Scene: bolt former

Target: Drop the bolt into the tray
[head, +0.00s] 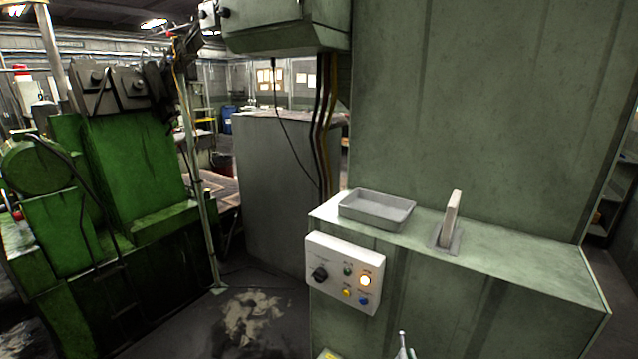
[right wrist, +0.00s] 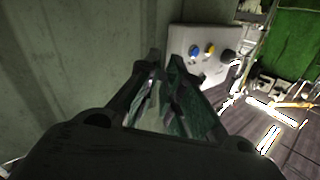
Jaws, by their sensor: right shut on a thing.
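The grey, shallow tray (head: 376,212) sits on the left end of the pale green machine ledge and looks empty. My right gripper (head: 405,351) shows only as fingertips at the bottom edge of the head view, in front of the machine and lower than the tray. A thin light piece, which I take to be the bolt (head: 402,338), stands up at these fingertips. In the right wrist view the gripper (right wrist: 165,78) has its fingers close together, and the bolt between them is hard to make out. My left gripper is not in view.
A white control panel (head: 344,274) with a black knob and lit button is on the machine front below the tray. An upright beige lever (head: 452,216) stands right of the tray. The ledge (head: 535,262) is clear farther right. A tall green wall (head: 480,100) rises behind.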

